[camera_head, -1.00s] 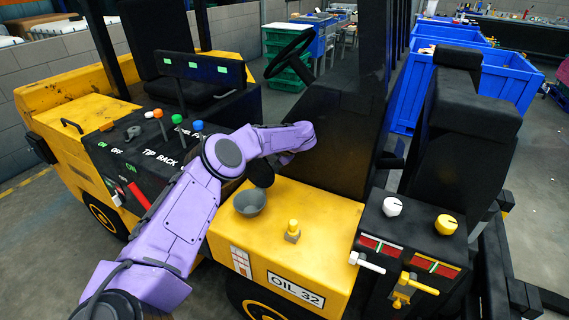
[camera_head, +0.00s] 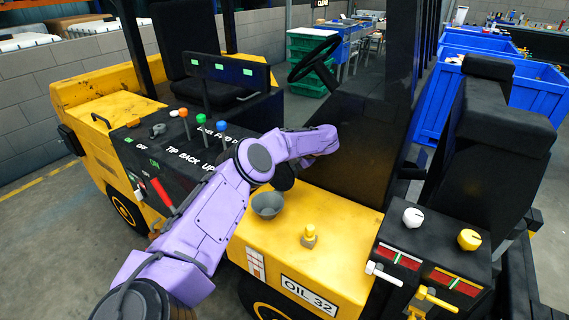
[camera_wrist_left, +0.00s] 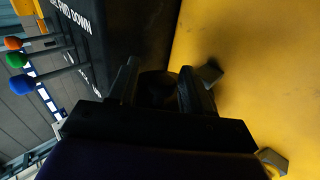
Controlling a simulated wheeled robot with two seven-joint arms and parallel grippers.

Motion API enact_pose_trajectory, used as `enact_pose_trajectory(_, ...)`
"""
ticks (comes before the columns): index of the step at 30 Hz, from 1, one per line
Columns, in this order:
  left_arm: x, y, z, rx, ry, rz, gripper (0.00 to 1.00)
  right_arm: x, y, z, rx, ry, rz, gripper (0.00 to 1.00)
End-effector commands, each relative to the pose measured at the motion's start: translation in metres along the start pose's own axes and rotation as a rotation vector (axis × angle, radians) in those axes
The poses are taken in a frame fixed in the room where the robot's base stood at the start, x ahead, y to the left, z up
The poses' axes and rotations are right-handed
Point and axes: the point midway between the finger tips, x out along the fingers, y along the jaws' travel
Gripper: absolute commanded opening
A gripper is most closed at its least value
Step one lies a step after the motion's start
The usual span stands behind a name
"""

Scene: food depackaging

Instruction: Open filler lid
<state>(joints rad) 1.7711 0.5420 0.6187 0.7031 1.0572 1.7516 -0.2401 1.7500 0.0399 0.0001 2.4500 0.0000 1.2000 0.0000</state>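A grey, bowl-shaped filler (camera_head: 267,205) sits on the yellow housing of the forklift in the head view. A dark rounded shape (camera_head: 285,178) stands just behind its rim; I cannot tell whether it is the lid or part of my gripper. My left arm reaches over the housing, and its wrist hides most of the left gripper. In the left wrist view the left gripper (camera_wrist_left: 160,85) has its black fingers apart, with a dark rounded shape (camera_wrist_left: 157,90) between or beyond them. Contact is too dark to judge. My right gripper is not in view.
A yellow fitting (camera_head: 309,236) stands right of the bowl. Levers with coloured knobs (camera_head: 201,121) rise from the black panel at left. A steering wheel (camera_head: 314,58) is behind. A black console with a white knob (camera_head: 413,218) and yellow knob (camera_head: 469,239) is at right.

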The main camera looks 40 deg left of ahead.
Motion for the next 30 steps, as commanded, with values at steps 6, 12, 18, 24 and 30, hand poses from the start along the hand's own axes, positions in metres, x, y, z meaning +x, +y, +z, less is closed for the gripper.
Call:
enact_pose_trajectory(6,-0.026,-0.003,0.001,0.0,-0.005,0.0,0.49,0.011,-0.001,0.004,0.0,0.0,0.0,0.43)
enact_pose_trajectory(12,-0.074,-0.002,0.0,-0.002,-0.004,0.002,0.49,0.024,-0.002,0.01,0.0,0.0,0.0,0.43)
enact_pose_trajectory(18,-0.101,0.001,-0.001,-0.002,-0.001,0.0,0.49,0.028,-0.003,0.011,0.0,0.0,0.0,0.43)
enact_pose_trajectory(24,-0.105,0.001,-0.001,-0.002,0.0,-0.001,0.49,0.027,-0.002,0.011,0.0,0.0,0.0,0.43)
enact_pose_trajectory(30,-0.105,0.001,-0.001,-0.001,0.0,-0.001,0.49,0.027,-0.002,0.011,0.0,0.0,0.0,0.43)
